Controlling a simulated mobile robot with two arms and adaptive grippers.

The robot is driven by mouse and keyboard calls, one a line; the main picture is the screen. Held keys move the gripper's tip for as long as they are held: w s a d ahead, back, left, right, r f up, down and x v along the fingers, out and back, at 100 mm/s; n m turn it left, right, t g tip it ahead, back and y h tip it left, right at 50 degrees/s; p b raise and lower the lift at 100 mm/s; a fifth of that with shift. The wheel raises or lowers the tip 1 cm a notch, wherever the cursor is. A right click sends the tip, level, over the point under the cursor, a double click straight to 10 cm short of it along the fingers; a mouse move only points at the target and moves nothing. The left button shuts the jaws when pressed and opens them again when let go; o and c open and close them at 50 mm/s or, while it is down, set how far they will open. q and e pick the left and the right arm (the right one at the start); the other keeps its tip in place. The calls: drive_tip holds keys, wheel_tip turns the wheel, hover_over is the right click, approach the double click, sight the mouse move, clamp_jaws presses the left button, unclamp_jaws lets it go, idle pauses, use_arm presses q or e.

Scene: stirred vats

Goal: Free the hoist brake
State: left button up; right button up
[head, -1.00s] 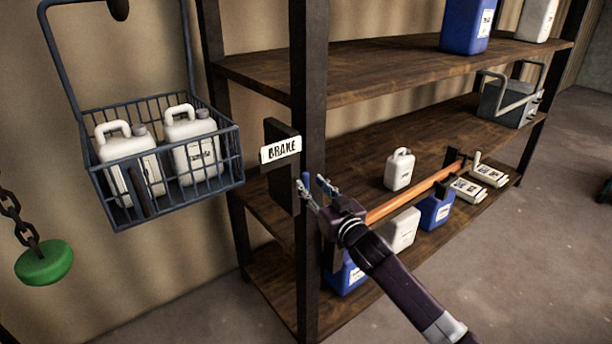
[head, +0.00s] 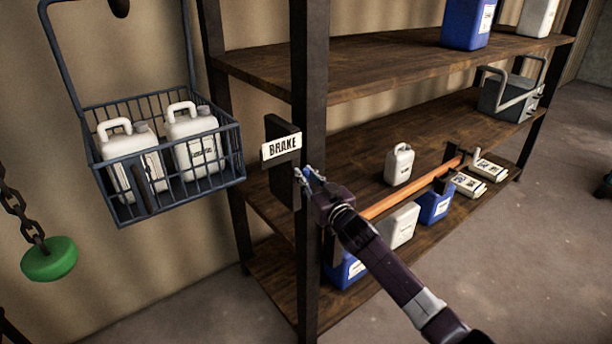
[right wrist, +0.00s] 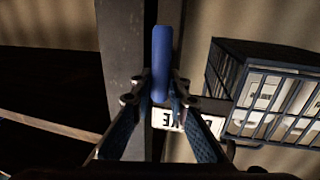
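The brake is a dark upright plate (head: 284,185) on the shelf's front post, with a white BRAKE label (head: 281,147) on it. My right gripper (head: 309,174) is beside the post, just right of and below the label. In the right wrist view a blue handle (right wrist: 161,62) stands between the two fingertips of my right gripper (right wrist: 161,85). The fingers lie close on both sides of it; whether they touch it cannot be made out. Part of the label (right wrist: 168,118) shows behind the fingers. My left gripper is not in view.
A wire basket (head: 180,196) with white canisters (head: 195,150) hangs at the left. A green disc (head: 49,259) hangs on a chain. The wooden shelf (head: 400,75) holds blue and white canisters, a grey metal box (head: 507,98) and an orange bar (head: 410,190). The floor at right is mostly clear.

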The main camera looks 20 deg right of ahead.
clamp_jaws()
drive_tip(key=shift+f, duration=0.1)
drive_tip(key=n+b, duration=0.3)
drive_tip(key=shift+s+a+f+t, duration=0.1)
drive_tip(key=shift+a+f+t, duration=0.1)
drive_tip(key=shift+a+t, duration=0.15)
drive_tip(key=n+b, duration=0.1)
drive_tip(key=n, duration=0.1)
drive_tip(key=n+b, duration=0.1)
drive_tip(key=n, duration=0.1)
drive_tip(key=n+y+b, duration=0.1)
drive_tip(key=n+b, duration=0.1)
drive_tip(key=shift+s+a+f+t, duration=0.2)
drive_tip(key=shift+a+f+t, duration=0.05)
drive_tip(key=shift+a+t, duration=0.15)
drive_tip(key=shift+s+a+f+n+y+b, duration=0.2)
drive_tip(key=shift+n+y+b, duration=0.5)
drive_tip(key=shift+n, duration=1.15)
drive_tip(key=shift+w+a+f+n+y+b, duration=0.15)
drive_tip(key=shift+f+n+y+b, duration=0.15)
drive_tip(key=shift+n+b, duration=1.15)
drive_tip(key=shift+s+f+n+y+b, duration=0.15)
drive_tip(key=shift+n+y+b, duration=0.4)
drive_tip(key=shift+n, duration=1.65)
drive_tip(key=shift+w, duration=0.1)
